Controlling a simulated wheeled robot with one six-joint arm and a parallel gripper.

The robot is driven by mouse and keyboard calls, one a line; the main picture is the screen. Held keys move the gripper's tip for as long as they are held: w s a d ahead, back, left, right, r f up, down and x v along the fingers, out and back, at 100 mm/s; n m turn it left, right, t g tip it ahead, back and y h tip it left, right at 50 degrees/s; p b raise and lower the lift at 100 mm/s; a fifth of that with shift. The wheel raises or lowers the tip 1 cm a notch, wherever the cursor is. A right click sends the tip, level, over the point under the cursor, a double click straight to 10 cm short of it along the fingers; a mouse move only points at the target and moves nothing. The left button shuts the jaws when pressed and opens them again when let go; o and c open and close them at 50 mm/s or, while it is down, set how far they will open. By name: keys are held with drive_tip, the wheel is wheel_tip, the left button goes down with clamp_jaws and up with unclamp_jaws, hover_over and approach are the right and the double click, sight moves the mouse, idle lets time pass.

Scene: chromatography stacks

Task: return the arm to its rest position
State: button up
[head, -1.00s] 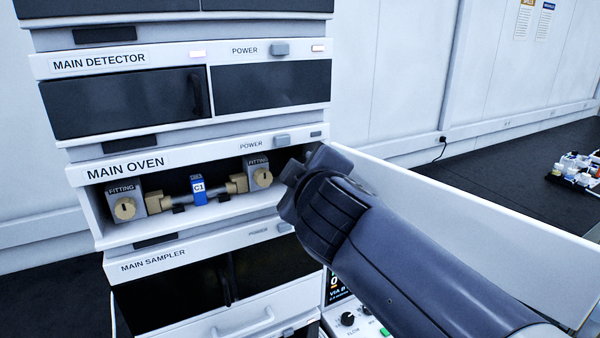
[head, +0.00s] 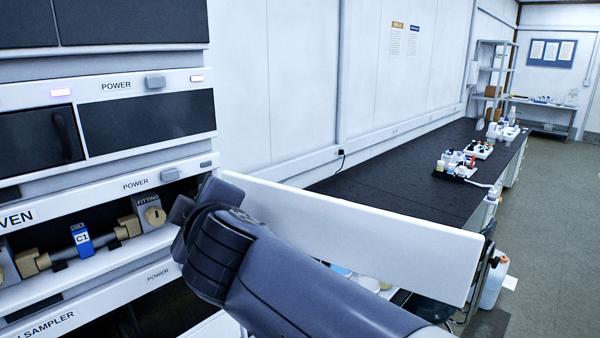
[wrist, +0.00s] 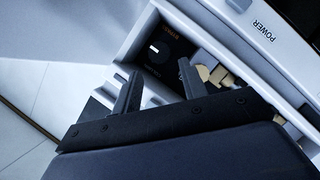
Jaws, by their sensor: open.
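My gripper (wrist: 158,92) is open in the wrist view, with two dark fingers apart and nothing between them. Beyond the fingers is the main oven's open front (wrist: 190,22), with a dark knob and tan fittings partly hidden by a finger. In the head view my arm reaches up from the bottom, and its end is at the right edge of the main oven (head: 130,188). The fingertips are hard to make out there. Inside the oven, a blue column labelled C1 (head: 81,240) sits between tan fittings, apart from my gripper.
The oven's open white door (head: 370,238) stands out to the right, just behind my arm. A dark bench (head: 380,185) with bottle trays (head: 458,165) runs along the wall. Floor (head: 555,230) is clear at the far right.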

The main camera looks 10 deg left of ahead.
sight(192, 197)
drive_tip(key=p+x, duration=0.1)
drive_tip(key=x, duration=0.7)
drive_tip(key=shift+w+a, duration=0.15)
drive_tip(key=shift+w, duration=0.05)
